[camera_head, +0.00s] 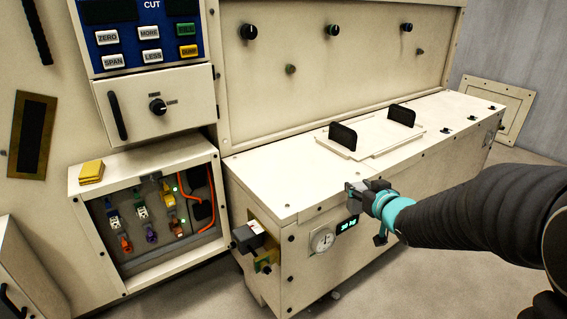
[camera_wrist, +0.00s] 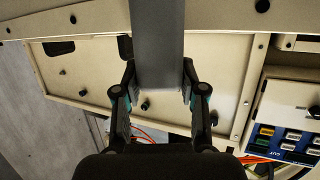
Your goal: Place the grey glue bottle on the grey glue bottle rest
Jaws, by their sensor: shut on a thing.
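My gripper (camera_head: 358,190) is over the front edge of the low cream cabinet, above its dial and green display. In the wrist view my gripper's two fingers (camera_wrist: 159,88) are shut on a plain grey body, which I take as the grey glue bottle (camera_wrist: 157,42). The bottle runs up out of the top of that view, so its far end is hidden. In the head view I cannot clearly separate the bottle from the fingers. I cannot make out the grey glue bottle rest in either view.
The cabinet top (camera_head: 280,180) has a lid with two black handles (camera_head: 343,136). A bracketed box (camera_head: 249,237) juts from the cabinet's left end. An open electrical box (camera_head: 150,260) with a yellow block (camera_head: 91,171) on top stands at left. Bare floor lies in front.

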